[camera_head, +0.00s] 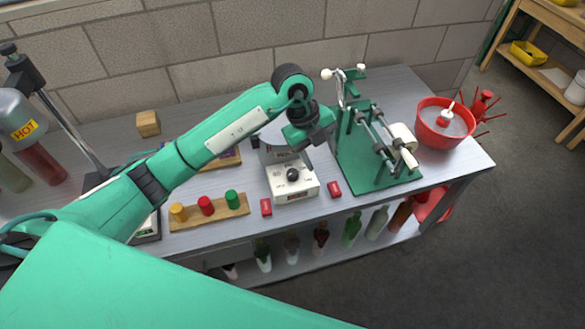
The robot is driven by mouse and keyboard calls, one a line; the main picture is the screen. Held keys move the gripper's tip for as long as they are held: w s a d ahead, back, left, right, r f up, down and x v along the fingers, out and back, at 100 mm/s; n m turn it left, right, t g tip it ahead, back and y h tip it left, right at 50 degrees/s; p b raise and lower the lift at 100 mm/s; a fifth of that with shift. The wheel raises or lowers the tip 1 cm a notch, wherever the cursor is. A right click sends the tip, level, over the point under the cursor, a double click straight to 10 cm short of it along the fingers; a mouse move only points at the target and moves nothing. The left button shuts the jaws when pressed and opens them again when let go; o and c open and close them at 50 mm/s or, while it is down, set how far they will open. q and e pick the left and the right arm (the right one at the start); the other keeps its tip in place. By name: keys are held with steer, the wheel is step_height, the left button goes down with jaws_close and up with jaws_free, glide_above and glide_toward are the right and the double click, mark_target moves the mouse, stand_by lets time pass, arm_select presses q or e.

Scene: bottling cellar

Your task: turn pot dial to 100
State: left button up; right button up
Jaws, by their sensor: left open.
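The white heater box (302,190) stands on the grey bench near its front edge, with a black round dial (293,174) on its upper face. The dial's markings are too small to read. A pale pot (272,133) shows partly behind my left gripper, which hides much of it. My left gripper (304,156) is open and empty, pointing down above and just behind the dial. I cannot tell whether it touches anything. My right gripper is not in view.
A wooden strip with coloured caps (211,215) lies left. A green corking stand (378,184) is close on the right, beside a red bowl (446,143). Bottles stand on the shelf below.

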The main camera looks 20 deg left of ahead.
mark_target(292, 172)
arm_select(q)
steer(key=w+a+r+n+y, duration=0.1)
steer(key=w+a+n+y, duration=0.1)
steer(key=a+y, duration=0.35)
steer(key=shift+h, duration=0.65)
steer(key=f+p, duration=0.1)
steer(key=f, duration=0.3)
steer(key=a+f+p, duration=0.1)
steer(key=f+p, duration=0.1)
steer(key=f, duration=0.2)
steer(key=a+f+p, duration=0.1)
steer(key=f, duration=0.3)
steer(key=shift+w+f, duration=0.1)
steer(key=shift+w, duration=0.05)
steer(key=shift+f+p, duration=0.3)
steer(key=shift+f, duration=0.3)
steer(key=c, duration=1)
